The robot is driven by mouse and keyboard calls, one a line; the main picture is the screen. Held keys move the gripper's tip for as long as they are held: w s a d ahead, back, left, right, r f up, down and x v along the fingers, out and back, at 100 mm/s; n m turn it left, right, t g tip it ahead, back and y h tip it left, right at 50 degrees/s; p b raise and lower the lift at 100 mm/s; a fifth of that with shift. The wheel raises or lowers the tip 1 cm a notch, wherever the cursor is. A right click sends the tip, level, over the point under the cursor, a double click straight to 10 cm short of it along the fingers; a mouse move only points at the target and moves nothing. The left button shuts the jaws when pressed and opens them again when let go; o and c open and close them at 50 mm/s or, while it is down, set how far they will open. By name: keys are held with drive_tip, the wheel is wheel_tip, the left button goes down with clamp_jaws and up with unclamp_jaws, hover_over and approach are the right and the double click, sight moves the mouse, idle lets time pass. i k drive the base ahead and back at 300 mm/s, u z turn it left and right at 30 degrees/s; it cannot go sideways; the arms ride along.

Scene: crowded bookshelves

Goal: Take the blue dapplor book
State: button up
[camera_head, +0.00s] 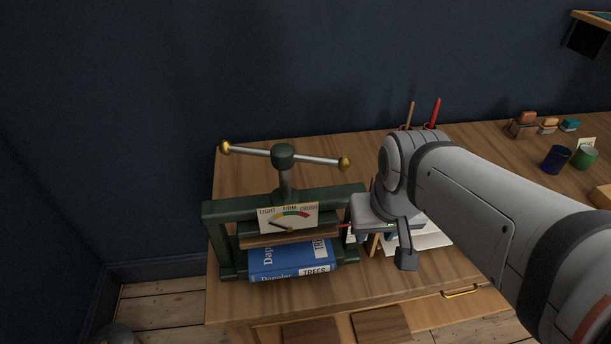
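The blue book (290,264) lies flat in a dark green screw press (212,228) on the wooden desk. Its spine faces me, with lettering that looks like "Dapplor" and a white "TREES" label. A wooden press board (262,240) is just above the book; I cannot tell whether it touches. A dial (288,218) marked light, firm and crush is on the press, its needle toward the left. My gripper (385,245) is just right of the press, apart from the book. One dark finger shows clearly; the other is not clear, so its opening cannot be told.
The press has a T-handle (284,156) with brass knobs above it. Papers (432,240) and upright items are partly hidden behind my arm. Blue (556,159) and green (585,158) cups and small blocks (524,122) stand at the right. The desk left of the press is bare.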

sight(316, 256)
drive_tip(key=z, duration=0.65)
drive_tip(key=k, duration=0.95)
drive_tip(key=z, duration=0.25)
